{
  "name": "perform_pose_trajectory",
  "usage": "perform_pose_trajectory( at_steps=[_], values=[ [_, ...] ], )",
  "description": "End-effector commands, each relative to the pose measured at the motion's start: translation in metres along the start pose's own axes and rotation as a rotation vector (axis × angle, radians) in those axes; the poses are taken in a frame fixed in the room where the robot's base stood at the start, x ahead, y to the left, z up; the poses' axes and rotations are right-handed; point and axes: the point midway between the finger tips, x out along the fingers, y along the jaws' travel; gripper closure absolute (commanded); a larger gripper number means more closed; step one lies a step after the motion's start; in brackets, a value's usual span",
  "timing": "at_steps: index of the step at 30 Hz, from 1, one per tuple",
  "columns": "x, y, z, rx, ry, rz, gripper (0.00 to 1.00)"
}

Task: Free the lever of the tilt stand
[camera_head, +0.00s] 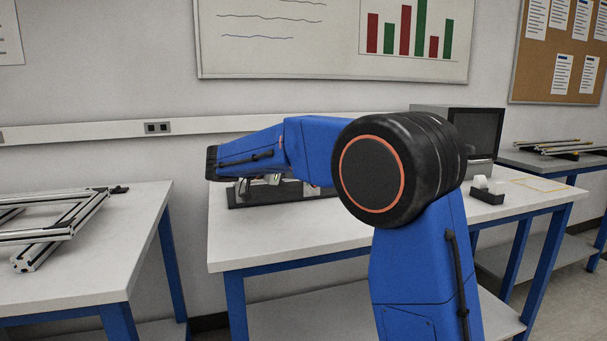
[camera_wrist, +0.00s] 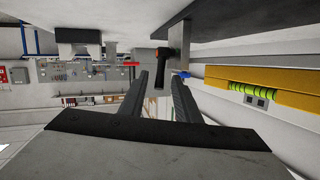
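The tilt stand (camera_head: 285,193) is a long dark piece on the middle table, partly hidden behind my blue arm in the head view. In the wrist view, a dark lever (camera_wrist: 161,70) with a reddish-orange mark near its top stands between the tips of my gripper (camera_wrist: 158,80). The two black fingers are apart, with gaps visible on both sides of the lever. Whether the lever is pressed against anything cannot be told. The gripper is mostly hidden in the head view.
The middle table (camera_head: 290,235) also holds a grey box-shaped monitor (camera_head: 475,135) and a tape dispenser (camera_head: 487,192) on the right. Aluminium profile frames (camera_head: 60,220) lie on the left table. The middle table's front is clear. A wall rail (camera_head: 90,133) runs behind.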

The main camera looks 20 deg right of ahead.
Motion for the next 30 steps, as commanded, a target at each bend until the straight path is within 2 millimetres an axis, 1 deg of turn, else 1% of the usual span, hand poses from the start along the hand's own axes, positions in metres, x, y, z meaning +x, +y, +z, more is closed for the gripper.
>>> perform_pose_trajectory(
  at_steps=[5,21,24,30],
  values=[
    [-0.025,-0.001,0.0,0.0,0.0,-0.003,0.7],
    [-0.132,-0.001,0.001,-0.001,0.0,-0.003,0.7],
    [-0.148,-0.001,0.001,-0.001,0.0,-0.003,0.7],
    [-0.166,0.0,0.001,-0.001,0.0,-0.001,0.7]
  ],
)
